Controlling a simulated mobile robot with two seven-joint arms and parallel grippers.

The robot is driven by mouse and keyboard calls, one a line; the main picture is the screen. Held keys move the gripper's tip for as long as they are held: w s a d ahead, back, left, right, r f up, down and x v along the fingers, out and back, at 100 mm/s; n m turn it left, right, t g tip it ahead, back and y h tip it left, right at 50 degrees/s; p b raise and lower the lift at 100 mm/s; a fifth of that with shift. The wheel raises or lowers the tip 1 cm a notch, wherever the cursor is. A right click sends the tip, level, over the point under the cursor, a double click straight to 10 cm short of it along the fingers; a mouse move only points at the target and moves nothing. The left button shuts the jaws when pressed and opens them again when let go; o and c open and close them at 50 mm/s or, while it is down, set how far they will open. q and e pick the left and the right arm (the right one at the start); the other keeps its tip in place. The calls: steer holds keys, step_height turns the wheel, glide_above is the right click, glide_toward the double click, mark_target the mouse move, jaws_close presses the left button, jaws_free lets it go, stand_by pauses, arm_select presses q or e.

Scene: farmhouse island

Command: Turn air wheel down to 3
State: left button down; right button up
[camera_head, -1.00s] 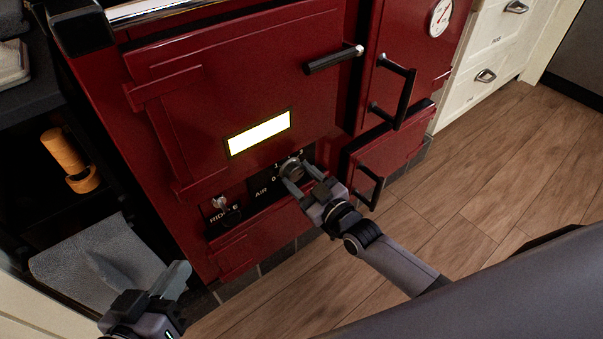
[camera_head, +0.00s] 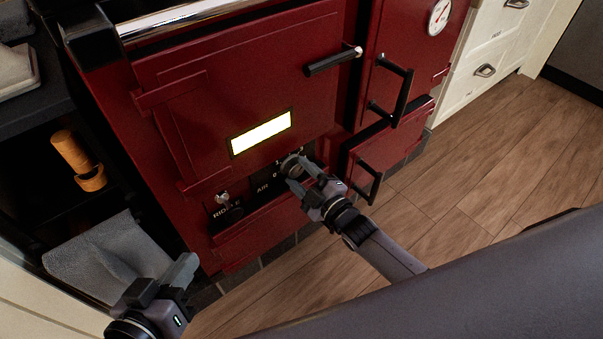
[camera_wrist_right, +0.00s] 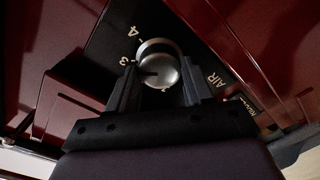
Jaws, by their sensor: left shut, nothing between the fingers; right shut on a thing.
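The air wheel is a round silver knob (camera_wrist_right: 158,70) on a black plate (camera_head: 266,180) low on the red stove. The plate carries the word AIR and numbers; 3 and 4 can be read beside the knob in the right wrist view. A dark mark on the knob's face lies toward the 3 side; its exact setting I cannot tell. My right gripper (camera_head: 302,184) is shut on the knob, one finger on each side, and it also shows in the right wrist view (camera_wrist_right: 160,88). My left gripper (camera_head: 182,270) is shut and empty at the lower left, away from the stove front.
The red stove (camera_head: 235,75) has a glowing window (camera_head: 261,133), black door handles (camera_head: 395,92) and a RIDDLE knob (camera_head: 223,197) left of the air plate. A grey towel (camera_head: 100,255) hangs at left. Wood floor (camera_head: 490,160) lies open at right.

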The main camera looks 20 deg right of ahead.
stand_by(0.4)
steer(key=o, duration=1)
steer(key=shift+o, duration=0.2)
steer(key=shift+s, duration=0.15)
steer(key=shift+s+d, duration=0.15)
steer(key=shift+s, duration=0.1)
arm_select(q)
steer(key=shift+s+a+r+m+y+p, duration=0.15)
steer(key=shift+a+y+p, duration=0.2)
steer(key=shift+a+p, duration=0.25)
steer(key=shift+s+a+r+m+y+p, duration=0.15)
steer(key=shift+a+y+p, duration=0.25)
steer(key=shift+p, duration=0.3)
arm_select(e)
steer(key=v, duration=0.6)
steer(key=shift+s, duration=0.2)
arm_select(q)
steer(key=shift+s+f, duration=0.1)
steer(key=shift+f, duration=0.1)
